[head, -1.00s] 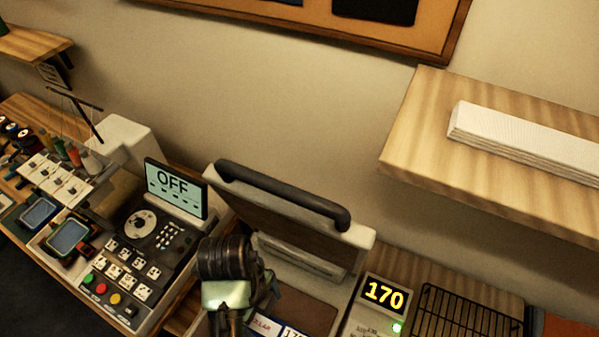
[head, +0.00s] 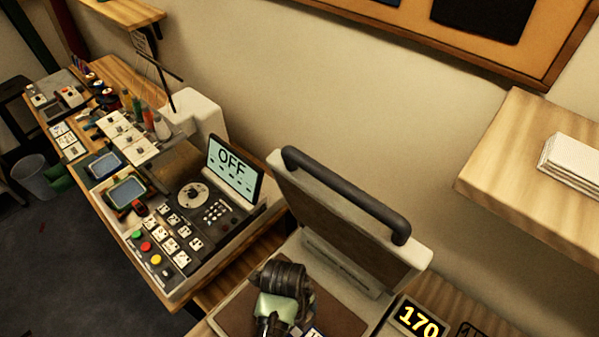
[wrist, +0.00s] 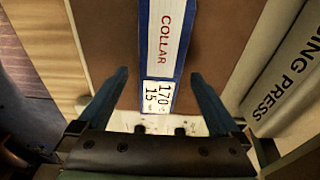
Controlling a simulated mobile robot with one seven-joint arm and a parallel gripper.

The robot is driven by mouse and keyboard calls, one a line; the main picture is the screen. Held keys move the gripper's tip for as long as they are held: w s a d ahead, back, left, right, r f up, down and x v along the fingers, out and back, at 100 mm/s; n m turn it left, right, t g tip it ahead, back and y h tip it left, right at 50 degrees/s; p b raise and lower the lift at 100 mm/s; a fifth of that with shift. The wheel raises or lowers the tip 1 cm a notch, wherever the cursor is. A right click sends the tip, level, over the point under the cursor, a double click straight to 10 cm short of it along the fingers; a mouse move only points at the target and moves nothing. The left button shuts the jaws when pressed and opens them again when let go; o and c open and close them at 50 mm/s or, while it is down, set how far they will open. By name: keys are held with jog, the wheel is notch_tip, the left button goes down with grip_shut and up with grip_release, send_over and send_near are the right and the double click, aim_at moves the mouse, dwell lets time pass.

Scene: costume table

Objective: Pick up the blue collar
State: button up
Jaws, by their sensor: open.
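The blue collar (wrist: 163,45) is a narrow strip with blue edges and a white face reading "COLLAR", with a "170 15" label at its near end. It lies on the brown bed (wrist: 110,30) of the pressing machine; its far end runs out of the wrist view. My gripper (wrist: 159,75) is open, with one blue finger on each side of the strip's near end and a gap on both sides. I cannot tell how high the fingertips are above the bed. In the head view my wrist hides most of the collar and the fingertips.
The press lid (head: 345,215) with its dark handle stands raised behind the bed. A "170" display (head: 418,320) is at the right. A control panel with an "OFF" screen (head: 235,168) stands left. A wooden shelf (head: 500,150) juts from the wall at upper right.

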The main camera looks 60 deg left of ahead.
jog(key=shift+d+f, duration=0.1)
jog(key=shift+f, duration=1)
jog(key=c, duration=1.4)
jog(key=shift+r, duration=0.1)
jog(key=shift+c, duration=0.2)
